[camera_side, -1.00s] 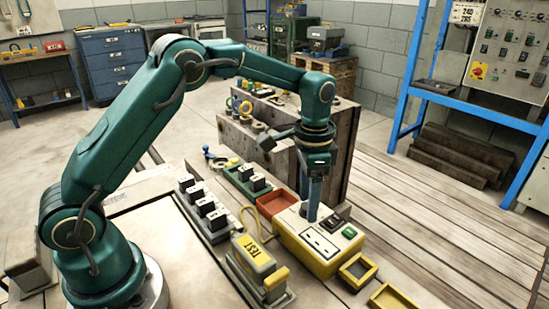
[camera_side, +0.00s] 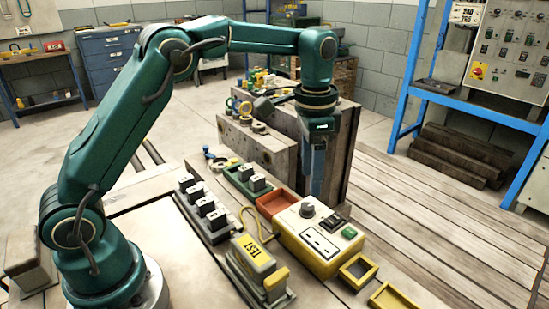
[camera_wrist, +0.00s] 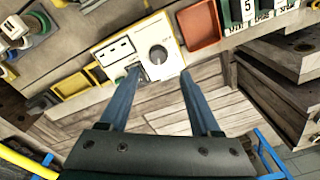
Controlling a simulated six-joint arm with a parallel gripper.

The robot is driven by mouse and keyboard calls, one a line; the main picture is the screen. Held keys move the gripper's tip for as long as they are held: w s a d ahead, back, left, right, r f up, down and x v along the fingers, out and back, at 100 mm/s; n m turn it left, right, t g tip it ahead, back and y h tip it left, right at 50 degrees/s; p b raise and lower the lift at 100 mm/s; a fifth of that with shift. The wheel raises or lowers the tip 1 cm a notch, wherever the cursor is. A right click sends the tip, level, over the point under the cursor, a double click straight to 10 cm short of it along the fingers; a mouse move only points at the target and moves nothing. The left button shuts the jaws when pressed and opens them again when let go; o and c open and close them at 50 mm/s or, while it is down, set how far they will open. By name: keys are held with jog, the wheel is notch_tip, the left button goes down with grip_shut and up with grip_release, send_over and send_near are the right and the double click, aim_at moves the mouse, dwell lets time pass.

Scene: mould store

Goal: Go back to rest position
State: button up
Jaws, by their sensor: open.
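My gripper (camera_side: 317,190) hangs pointing down in the side view, above and behind the yellow and white box with a knob (camera_side: 318,240). In the wrist view my gripper (camera_wrist: 166,82) shows two blue fingers spread apart with nothing between them. The box also shows in the wrist view (camera_wrist: 170,38), with its round grey knob (camera_wrist: 158,55) between and beyond the fingertips. In the side view the knob (camera_side: 307,210) is uncovered, and the gripper is apart from it.
A red tray (camera_side: 277,201) lies beside the box; black numbered blocks (camera_side: 206,207) stand in a row to the left. A yellow TEST unit (camera_side: 253,254) and yellow frames (camera_side: 357,270) are in front. Large grey mould blocks (camera_side: 258,146) stand behind. The wooden floor at right is clear.

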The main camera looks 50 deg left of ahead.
jog(key=s+a+r+n+t, duration=0.15)
jog(key=s+r+t, duration=0.25)
jog(key=s+r, duration=0.6)
jog(key=s+f+n+t, duration=0.1)
jog(key=s+f+n, duration=0.3)
jog(key=s, duration=0.5)
notch_tip(320, 180, down, 2)
jog(key=shift+s+a+f, duration=0.15)
jog(key=shift+s+f, duration=0.05)
jog(key=shift+s, duration=0.05)
